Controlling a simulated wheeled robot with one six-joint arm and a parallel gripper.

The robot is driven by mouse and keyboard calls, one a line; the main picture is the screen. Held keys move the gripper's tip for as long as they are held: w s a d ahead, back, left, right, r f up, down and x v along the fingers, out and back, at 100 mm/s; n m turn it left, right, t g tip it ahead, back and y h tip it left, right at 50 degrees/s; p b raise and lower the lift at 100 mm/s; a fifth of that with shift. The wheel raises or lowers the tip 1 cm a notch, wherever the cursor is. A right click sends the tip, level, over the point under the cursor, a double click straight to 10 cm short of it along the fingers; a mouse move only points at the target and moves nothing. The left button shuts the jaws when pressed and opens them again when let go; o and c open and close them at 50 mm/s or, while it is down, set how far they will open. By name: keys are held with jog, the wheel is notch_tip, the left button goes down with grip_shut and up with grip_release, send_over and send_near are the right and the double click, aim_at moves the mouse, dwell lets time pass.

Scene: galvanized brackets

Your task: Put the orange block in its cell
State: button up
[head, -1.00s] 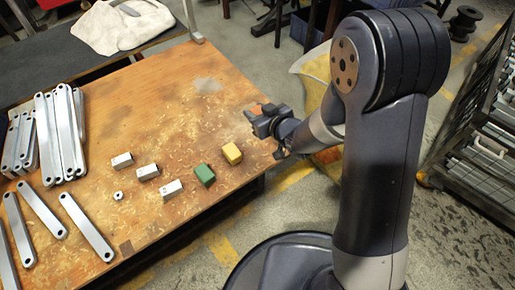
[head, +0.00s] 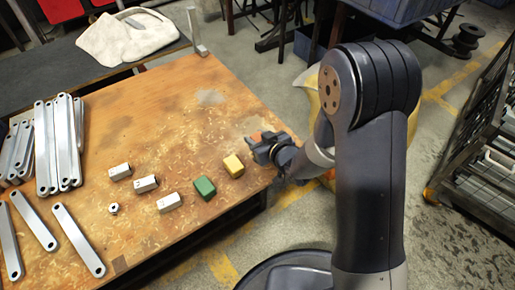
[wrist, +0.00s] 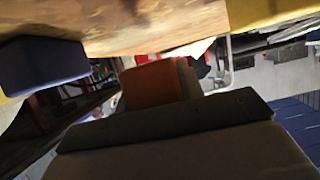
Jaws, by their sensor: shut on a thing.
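My gripper (head: 260,146) is shut on the orange block (head: 254,137), held at the right edge of the wooden table. The block shows in the wrist view (wrist: 152,85) as an orange face in front of the dark gripper body. The gripper is just up and right of a yellow block (head: 233,166). A green block (head: 204,187) stands left of the yellow one. I cannot make out the block's cell in any view.
The wooden table (head: 150,120) carries three small grey blocks (head: 146,184), a nut (head: 114,208) and several long metal brackets (head: 62,140) at left. A white cloth (head: 125,35) lies on the dark bench behind. A metal rack (head: 480,150) stands at right. The table's middle is bare.

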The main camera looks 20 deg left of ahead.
jog(key=shift+f+b, duration=0.65)
jog(key=shift+f, duration=1.15)
jog(key=shift+f, duration=0.1)
jog(key=shift+f+b, duration=0.1)
jog(key=shift+b, duration=0.2)
jog(key=o, duration=1.1)
jog(key=shift+c, duration=0.2)
jog(key=shift+p, duration=0.4)
